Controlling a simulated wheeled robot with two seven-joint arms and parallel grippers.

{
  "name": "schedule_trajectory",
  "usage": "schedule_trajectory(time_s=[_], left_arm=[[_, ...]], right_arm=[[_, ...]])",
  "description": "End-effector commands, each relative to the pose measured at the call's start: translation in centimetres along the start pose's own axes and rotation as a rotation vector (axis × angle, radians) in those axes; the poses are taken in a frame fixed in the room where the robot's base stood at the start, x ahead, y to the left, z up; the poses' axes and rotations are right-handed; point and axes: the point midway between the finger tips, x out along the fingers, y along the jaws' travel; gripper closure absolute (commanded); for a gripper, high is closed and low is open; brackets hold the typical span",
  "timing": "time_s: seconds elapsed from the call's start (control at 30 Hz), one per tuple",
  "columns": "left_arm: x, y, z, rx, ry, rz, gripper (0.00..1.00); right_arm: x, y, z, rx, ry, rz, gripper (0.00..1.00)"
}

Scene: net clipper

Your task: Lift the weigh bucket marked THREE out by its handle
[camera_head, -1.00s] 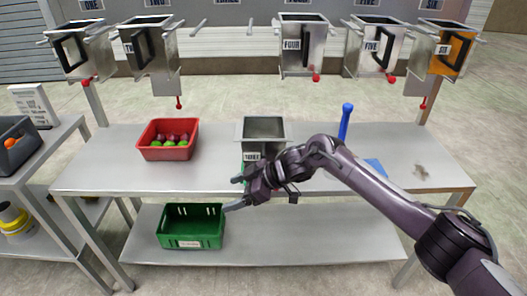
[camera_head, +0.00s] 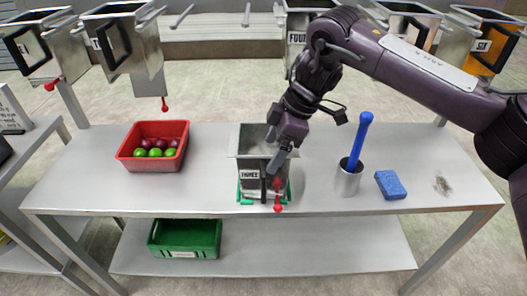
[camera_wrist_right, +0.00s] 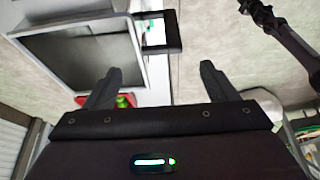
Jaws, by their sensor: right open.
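The weigh bucket marked THREE (camera_head: 250,174) is a grey metal bucket standing upright on the table, with green edging around its base. Its black handle (camera_head: 263,185) is on the front, beside the label, partly hidden by my gripper. A red knob (camera_head: 278,196) hangs at the front. My right gripper (camera_head: 277,154) is open, pointing down at the bucket's front right side. In the right wrist view the black handle loop (camera_wrist_right: 178,32) projects from the bucket's rim (camera_wrist_right: 138,62). It lies beyond the open fingers (camera_wrist_right: 159,82), apparently not gripped. My left gripper is not in view.
A red crate of fruit (camera_head: 126,151) stands left on the table (camera_head: 85,185). A metal cup (camera_head: 347,183) with a blue-handled tool and a blue sponge (camera_head: 390,184) are to the right. Other buckets hang above, including FOUR (camera_head: 297,22). A green crate (camera_head: 185,250) is below.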

Motion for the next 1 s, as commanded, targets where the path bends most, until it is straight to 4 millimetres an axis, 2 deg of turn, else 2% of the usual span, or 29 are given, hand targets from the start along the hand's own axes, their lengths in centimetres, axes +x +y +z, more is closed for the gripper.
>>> schedule_trajectory(time_s=[0.1, 0.3, 0.4, 0.6, 0.73, 0.87, 0.9, 1.0], left_arm=[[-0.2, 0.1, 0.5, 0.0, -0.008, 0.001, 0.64], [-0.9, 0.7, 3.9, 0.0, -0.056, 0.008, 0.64], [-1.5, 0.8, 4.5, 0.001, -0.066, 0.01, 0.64], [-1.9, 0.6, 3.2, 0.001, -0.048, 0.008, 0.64], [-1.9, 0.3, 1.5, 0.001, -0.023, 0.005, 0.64], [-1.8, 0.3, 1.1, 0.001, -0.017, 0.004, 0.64], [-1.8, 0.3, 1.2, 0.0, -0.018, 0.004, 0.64], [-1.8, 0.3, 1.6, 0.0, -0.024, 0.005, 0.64]], right_arm=[[1.0, -0.1, 0.1, 0.001, -0.004, -0.004, 0.21], [3.2, 0.1, 0.5, 0.003, -0.003, -0.003, 0.21], [4.5, 0.4, 0.9, 0.002, -0.003, -0.003, 0.21], [7.2, 0.5, 1.2, 0.0, -0.002, -0.002, 0.21], [7.7, 0.6, 1.3, 0.001, 0.0, -0.001, 0.21], [7.7, 0.6, 1.3, 0.001, 0.0, 0.0, 0.21], [7.7, 0.6, 1.3, 0.001, 0.0, 0.0, 0.22], [7.7, 0.6, 1.3, 0.001, 0.0, 0.0, 0.35]])
